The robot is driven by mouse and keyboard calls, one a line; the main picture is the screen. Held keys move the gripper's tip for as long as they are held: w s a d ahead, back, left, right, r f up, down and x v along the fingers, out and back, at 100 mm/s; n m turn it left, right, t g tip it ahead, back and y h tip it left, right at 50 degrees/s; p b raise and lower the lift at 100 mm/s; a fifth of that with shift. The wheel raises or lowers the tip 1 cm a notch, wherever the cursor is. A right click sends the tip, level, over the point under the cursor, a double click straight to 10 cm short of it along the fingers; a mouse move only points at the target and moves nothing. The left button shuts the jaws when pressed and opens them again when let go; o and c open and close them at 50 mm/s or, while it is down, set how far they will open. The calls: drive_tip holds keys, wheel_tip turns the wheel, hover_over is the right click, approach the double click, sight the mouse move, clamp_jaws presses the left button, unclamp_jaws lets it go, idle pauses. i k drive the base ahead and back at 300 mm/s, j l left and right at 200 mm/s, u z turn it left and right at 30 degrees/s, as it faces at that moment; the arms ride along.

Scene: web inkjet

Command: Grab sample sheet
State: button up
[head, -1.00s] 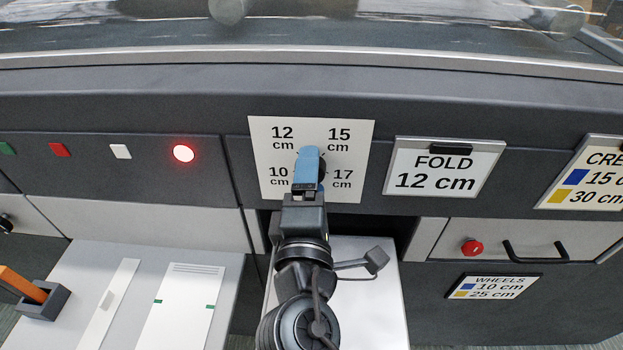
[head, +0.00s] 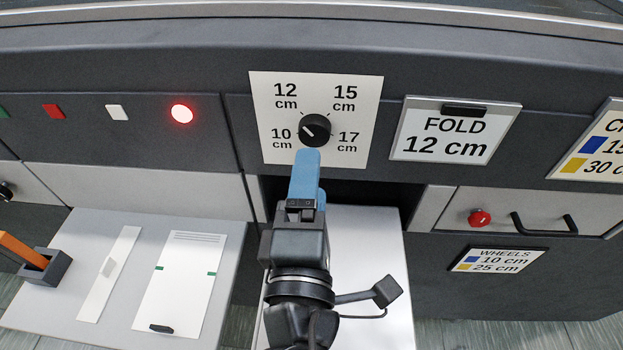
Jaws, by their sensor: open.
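A white sheet (head: 182,278) with lines of print at its top and a green mark on each side edge lies on the grey table at the left. A small black object (head: 161,328) sits on its lower edge. No label shows which sheet is the sample sheet. My gripper (head: 307,155) has blue fingers and is seen from behind, just below the black dial knob (head: 315,130). Its fingers are open and no sheet shows between them. It is well to the right of the printed sheet. My arm hides part of the white surface (head: 370,270) below the machine's opening.
A narrow white strip (head: 110,275) and a dark holder with an orange handle (head: 50,267) share the left table (head: 65,250). A lit red lamp (head: 182,114), a FOLD 12 cm sign (head: 452,132) and a black drawer handle (head: 543,224) are on the machine front.

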sight(174, 302)
drive_tip(key=k, duration=1)
